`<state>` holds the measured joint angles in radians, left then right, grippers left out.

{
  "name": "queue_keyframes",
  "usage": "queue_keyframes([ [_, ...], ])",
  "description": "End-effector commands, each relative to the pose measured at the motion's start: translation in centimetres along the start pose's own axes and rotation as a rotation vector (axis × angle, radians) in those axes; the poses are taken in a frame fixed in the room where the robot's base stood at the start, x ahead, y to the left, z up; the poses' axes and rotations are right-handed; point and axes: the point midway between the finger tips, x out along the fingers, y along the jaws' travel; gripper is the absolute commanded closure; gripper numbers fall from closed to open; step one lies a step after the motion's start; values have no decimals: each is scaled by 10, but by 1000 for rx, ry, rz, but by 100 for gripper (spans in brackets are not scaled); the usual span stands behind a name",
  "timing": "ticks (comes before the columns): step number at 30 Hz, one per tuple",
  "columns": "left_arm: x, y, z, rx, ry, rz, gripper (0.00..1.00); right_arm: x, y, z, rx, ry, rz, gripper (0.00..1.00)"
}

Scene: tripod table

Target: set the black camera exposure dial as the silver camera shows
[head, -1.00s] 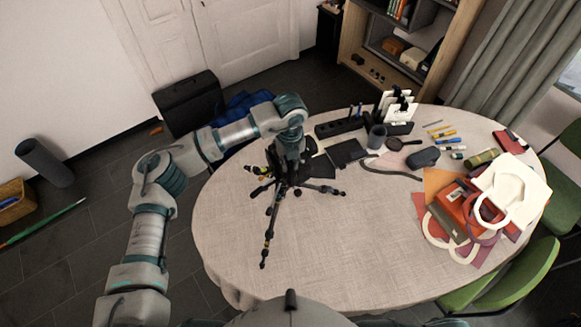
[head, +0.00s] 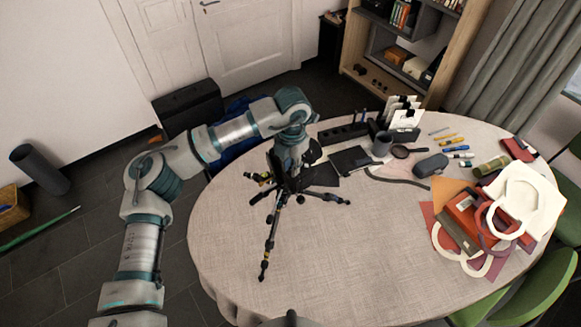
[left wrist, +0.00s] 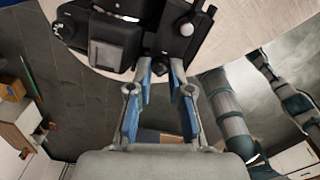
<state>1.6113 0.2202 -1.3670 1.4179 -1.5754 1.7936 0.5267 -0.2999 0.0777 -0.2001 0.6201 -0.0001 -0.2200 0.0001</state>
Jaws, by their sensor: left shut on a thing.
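A small black tripod (head: 272,232) stands on the round table (head: 330,245) with its legs spread. My left gripper (head: 290,172) is over the tripod's top, and its fingers are mostly hidden in the head view. In the left wrist view a black camera (left wrist: 100,38) fills the top, with a ridged dial (left wrist: 66,29) at its left end. The fingers of my left gripper (left wrist: 160,72) are shut on a dark part at the camera's near edge. What exactly that part is I cannot tell. No silver camera can be made out.
A dark flat pad (head: 350,160), a grey cup (head: 382,144), a magnifier (head: 401,151) and a grey case (head: 431,164) lie behind and right of the tripod. Papers and a white bag (head: 520,190) cover the right side. The table's front middle is clear.

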Motion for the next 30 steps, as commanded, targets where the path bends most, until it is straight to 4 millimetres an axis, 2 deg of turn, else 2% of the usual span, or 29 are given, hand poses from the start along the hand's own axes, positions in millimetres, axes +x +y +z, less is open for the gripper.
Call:
queue_keyframes([
  [9, 2, -1, 1, 99, -1, -1, 100, 5, 0, 1, 0, -1, 0, 55],
  [23, 1, -2, 0, 113, -1, -1, 100, 5, 1, 2, -1, -2, 1, 55],
  [24, 1, -2, 0, 113, -2, -1, 79, 5, 1, 2, -1, -2, 2, 55],
  [27, 1, -2, 0, 112, -1, -1, 56, 5, 2, 2, -1, -2, 2, 55],
  [30, 0, -1, 0, 111, -1, 0, 56, 5, 2, 2, -1, -2, 2, 55],
])
